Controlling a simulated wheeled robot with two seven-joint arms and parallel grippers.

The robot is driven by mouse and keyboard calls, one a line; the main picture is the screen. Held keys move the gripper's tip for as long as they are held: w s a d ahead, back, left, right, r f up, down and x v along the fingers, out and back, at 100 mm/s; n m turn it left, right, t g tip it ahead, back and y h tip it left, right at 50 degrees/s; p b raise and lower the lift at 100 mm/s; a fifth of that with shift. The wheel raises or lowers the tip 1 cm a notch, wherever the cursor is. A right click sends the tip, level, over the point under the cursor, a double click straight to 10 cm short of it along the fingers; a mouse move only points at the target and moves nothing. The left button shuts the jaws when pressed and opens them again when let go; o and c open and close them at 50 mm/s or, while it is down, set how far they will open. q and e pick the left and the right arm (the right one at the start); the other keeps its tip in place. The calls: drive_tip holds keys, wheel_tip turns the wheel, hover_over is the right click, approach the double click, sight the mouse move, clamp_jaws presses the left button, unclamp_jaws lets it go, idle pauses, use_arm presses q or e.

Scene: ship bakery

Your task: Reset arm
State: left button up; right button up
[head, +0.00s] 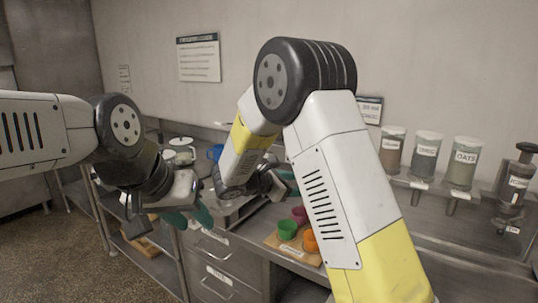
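My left gripper (188,217) hangs in front of the steel counter, left of centre. Its two teal fingertips are apart with nothing seen between them, so it looks open and empty. My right arm is bent at the elbow in the middle of the picture. Its forearm reaches down and left over the counter. My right gripper (280,182) is mostly hidden behind my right arm. Only a bit of teal finger shows, and I cannot see whether it is open or shut.
The steel counter (255,231) has drawers below. A wooden board (271,241) carries green, purple and orange cups. A blue container (215,152) and a jar stand behind. Labelled dispensers (426,158) hang at the right. Open floor (60,260) lies at lower left.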

drive_tip(key=s+d+r+m+g+y, duration=0.1)
drive_tip(key=s+d+m+g+y, duration=0.2)
drive_tip(key=s+d+m, duration=0.35)
drive_tip(key=s+d+r+m+g+y, duration=0.1)
drive_tip(key=s+d+m+g+y, duration=0.2)
drive_tip(key=s, duration=0.6)
drive_tip(key=s+a+r+m+t+y, duration=0.1)
drive_tip(key=s+r+m+y, duration=0.2)
drive_tip(key=s+m, duration=0.3)
drive_tip(key=s+a+r+m+t+y, duration=0.2)
drive_tip(key=s+r+m+y, duration=0.1)
drive_tip(key=s+m, duration=0.3)
drive_tip(key=shift+s+a+y, duration=0.3)
drive_tip(key=shift+s+y, duration=0.4)
drive_tip(key=shift+s, duration=0.35)
